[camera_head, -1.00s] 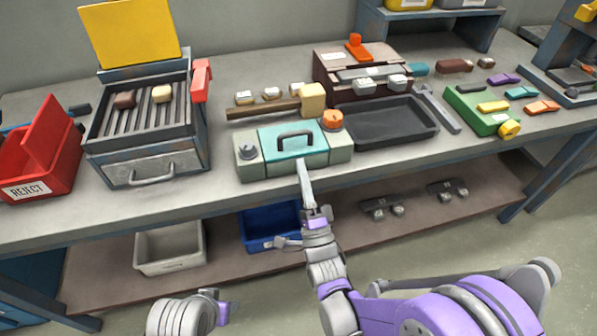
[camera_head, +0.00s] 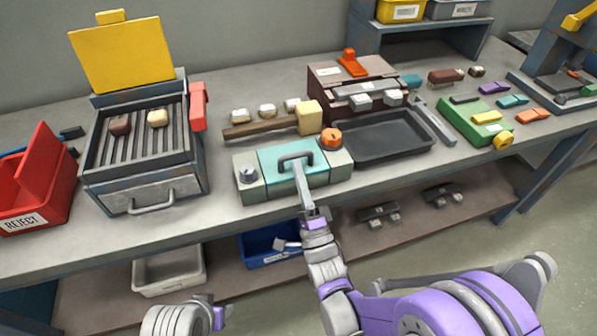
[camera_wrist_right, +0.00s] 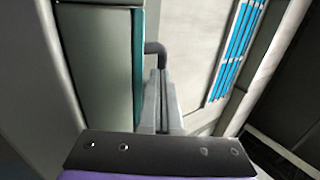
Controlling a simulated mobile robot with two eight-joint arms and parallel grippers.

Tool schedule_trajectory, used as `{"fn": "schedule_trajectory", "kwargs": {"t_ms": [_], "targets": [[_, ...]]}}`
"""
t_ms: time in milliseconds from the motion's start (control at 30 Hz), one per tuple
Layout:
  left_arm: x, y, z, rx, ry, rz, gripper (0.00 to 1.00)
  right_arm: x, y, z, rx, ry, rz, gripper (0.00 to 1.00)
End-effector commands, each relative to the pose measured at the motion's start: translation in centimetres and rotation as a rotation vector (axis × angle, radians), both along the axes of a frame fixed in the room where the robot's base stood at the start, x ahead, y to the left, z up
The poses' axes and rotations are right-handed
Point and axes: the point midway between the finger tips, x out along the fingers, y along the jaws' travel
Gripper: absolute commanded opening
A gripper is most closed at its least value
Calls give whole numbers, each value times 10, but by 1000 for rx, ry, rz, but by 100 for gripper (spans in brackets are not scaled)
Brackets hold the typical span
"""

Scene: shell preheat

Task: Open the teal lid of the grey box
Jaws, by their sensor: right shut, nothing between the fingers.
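The grey box (camera_head: 246,187) stands near the front of the bench, with its teal lid (camera_head: 318,178) lying shut across the middle. The lid has a dark arched handle (camera_head: 283,160), also seen in the wrist view (camera_wrist_right: 155,48). My right gripper (camera_head: 298,169) is shut and empty, its fingertips over the lid at the handle. In the wrist view the fingers (camera_wrist_right: 157,100) reach up to the handle beside the teal edge (camera_wrist_right: 138,62). Whether they touch or pass under the handle I cannot tell.
An orange knob (camera_head: 331,137) is at the box's back right corner. A wooden-handled mallet (camera_head: 260,129) lies just behind. A dark tray (camera_head: 388,152) is close on the right, a grill with a raised yellow lid (camera_head: 122,55) on the left. A blue bin (camera_head: 262,257) sits below.

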Motion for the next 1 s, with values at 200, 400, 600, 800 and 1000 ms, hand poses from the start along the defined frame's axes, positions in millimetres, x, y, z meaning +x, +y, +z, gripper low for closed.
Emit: {"fn": "schedule_trajectory", "kwargs": {"t_ms": [200,400,600,800,1000], "targets": [[-1,0,14,0,-5,0,50,1,1,11,-16,46,0,0],[-3,0,44,0,-15,0,50,6,2,29,-54,162,0,0],[-4,0,85,0,-29,0,50,16,6,50,-109,331,0,0],[-2,0,124,0,-42,0,50,31,10,66,-166,516,-1,0],[4,0,172,0,-58,0,50,50,19,84,-250,755,10,0]]}}
